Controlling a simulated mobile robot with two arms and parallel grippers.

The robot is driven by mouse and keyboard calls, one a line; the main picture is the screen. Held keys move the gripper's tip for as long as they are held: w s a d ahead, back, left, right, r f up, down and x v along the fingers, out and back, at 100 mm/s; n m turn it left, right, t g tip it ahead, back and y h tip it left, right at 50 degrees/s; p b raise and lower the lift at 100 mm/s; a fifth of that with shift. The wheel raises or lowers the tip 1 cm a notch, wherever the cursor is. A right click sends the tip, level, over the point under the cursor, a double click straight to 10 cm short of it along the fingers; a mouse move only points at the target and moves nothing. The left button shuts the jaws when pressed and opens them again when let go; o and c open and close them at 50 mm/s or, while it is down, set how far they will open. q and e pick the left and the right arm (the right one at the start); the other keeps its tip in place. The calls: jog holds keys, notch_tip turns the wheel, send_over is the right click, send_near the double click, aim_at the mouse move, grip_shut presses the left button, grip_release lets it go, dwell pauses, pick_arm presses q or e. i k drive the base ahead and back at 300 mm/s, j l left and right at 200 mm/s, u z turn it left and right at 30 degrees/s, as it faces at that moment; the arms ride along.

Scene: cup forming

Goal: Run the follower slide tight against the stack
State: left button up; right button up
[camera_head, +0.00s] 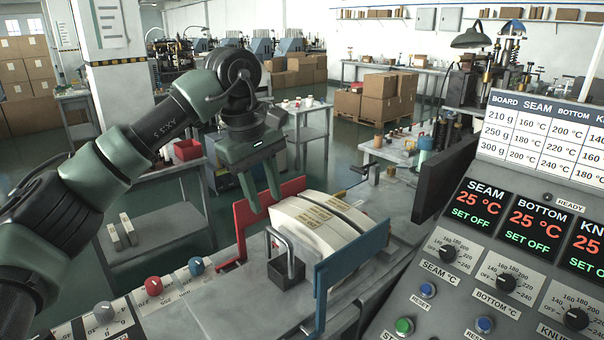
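A stack of white, curved paper blanks (317,228) with printed labels lies between a red side plate (241,225) and a blue side plate (350,268). A dark block with an upright metal loop handle (286,272), which looks like the follower slide, stands at the near end of the stack. Whether it touches the stack I cannot tell. My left gripper (265,204) points down above the red plate, at the stack's left. Its two fingers are apart with nothing seen between them. My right gripper is not in view.
A control panel with lit displays (535,225) and a dark screen (443,180) fill the right side. Red and blue knobs (153,286) line the bench's near left edge. The grey bench top (235,310) is bare in front of the block.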

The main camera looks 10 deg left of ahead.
aim_at(296, 262)
jog(key=k, duration=1.5)
